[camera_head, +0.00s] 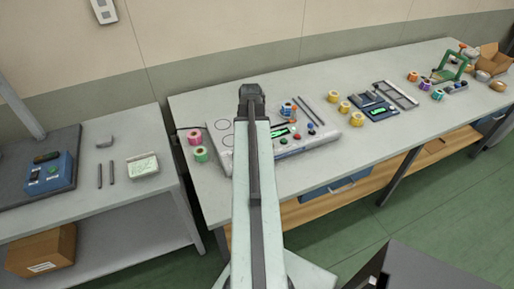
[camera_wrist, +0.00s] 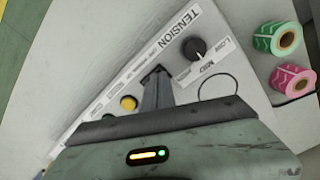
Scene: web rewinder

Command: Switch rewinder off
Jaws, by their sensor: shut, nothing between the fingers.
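The rewinder (camera_head: 225,162) is a pale unit on the long grey bench in the head view. My gripper (camera_wrist: 156,74) is shut and empty over the panel, between the yellow button and the knob. I cannot tell whether its tips touch the panel.
Green (camera_wrist: 277,38) and pink (camera_wrist: 292,79) rolls lie near the rewinder. Yellow rolls (camera_head: 344,107) and a dark blue device (camera_head: 373,107) stand to its right on the bench. A separate left table holds a blue box (camera_head: 50,174) and a small tray (camera_head: 143,165).

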